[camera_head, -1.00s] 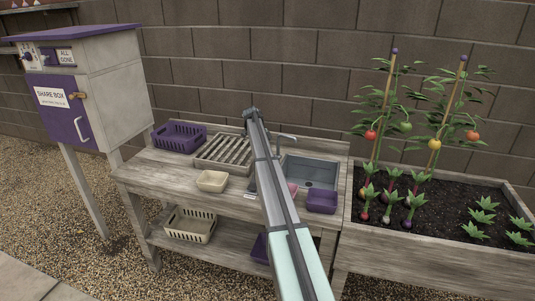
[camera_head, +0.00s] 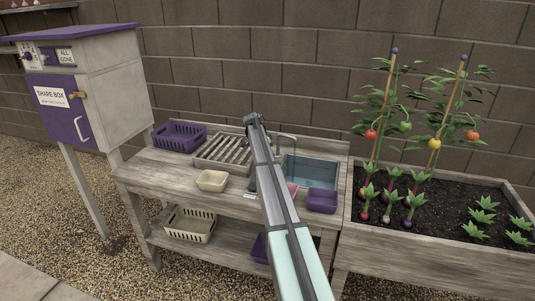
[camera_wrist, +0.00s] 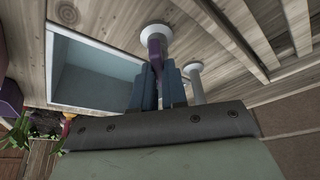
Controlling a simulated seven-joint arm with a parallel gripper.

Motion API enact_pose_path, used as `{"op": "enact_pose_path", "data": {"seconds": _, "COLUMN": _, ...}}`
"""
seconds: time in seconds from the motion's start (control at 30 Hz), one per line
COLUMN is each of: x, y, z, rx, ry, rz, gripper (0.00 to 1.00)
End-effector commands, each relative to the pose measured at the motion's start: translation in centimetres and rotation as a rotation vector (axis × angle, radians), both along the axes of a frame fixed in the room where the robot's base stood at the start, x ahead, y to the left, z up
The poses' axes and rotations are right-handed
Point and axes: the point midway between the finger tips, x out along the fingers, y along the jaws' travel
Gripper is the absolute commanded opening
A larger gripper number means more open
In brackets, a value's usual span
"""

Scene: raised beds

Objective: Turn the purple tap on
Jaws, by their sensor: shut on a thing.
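The purple tap handle (camera_wrist: 156,48) shows in the wrist view, below a round white base (camera_wrist: 156,33) on the wooden counter. My gripper (camera_wrist: 158,82) is shut on this handle, with a finger on either side of it. A grey tap spout (camera_head: 287,137) shows in the head view at the sink's back left. The sink (camera_wrist: 92,68) lies left of my gripper in the wrist view and looks pale blue inside; it also shows in the head view (camera_head: 318,172). My arm hides the handle and fingers in the head view.
A slatted rack (camera_head: 222,150) and a purple basket (camera_head: 180,136) stand left of my arm on the bench. A cream tub (camera_head: 212,181) and a purple tub (camera_head: 322,201) sit near the front edge. A planted bed (camera_head: 440,235) stands at right.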

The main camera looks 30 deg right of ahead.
Motion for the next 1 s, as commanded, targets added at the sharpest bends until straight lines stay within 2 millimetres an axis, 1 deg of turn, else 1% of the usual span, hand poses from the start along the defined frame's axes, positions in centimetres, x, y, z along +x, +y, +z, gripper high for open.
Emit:
{"op": "enact_pose_path", "data": {"seconds": 0.03, "x": -0.24, "y": 0.06, "z": 0.01, "rx": 0.001, "ry": -0.002, "rz": 0.043, "gripper": 0.00}}
{"op": "enact_pose_path", "data": {"seconds": 0.3, "x": -0.37, "y": 0.00, "z": 0.02, "rx": 0.000, "ry": -0.001, "rz": 0.298, "gripper": 0.00}}
{"op": "enact_pose_path", "data": {"seconds": 0.6, "x": -0.42, "y": -0.06, "z": 0.03, "rx": 0.001, "ry": -0.002, "rz": 0.543, "gripper": 0.00}}
{"op": "enact_pose_path", "data": {"seconds": 0.8, "x": -0.42, "y": -0.14, "z": 0.03, "rx": 0.001, "ry": -0.001, "rz": 0.657, "gripper": 0.00}}
{"op": "enact_pose_path", "data": {"seconds": 1.0, "x": -0.42, "y": -0.14, "z": 0.02, "rx": 0.002, "ry": 0.000, "rz": 0.724, "gripper": 0.00}}
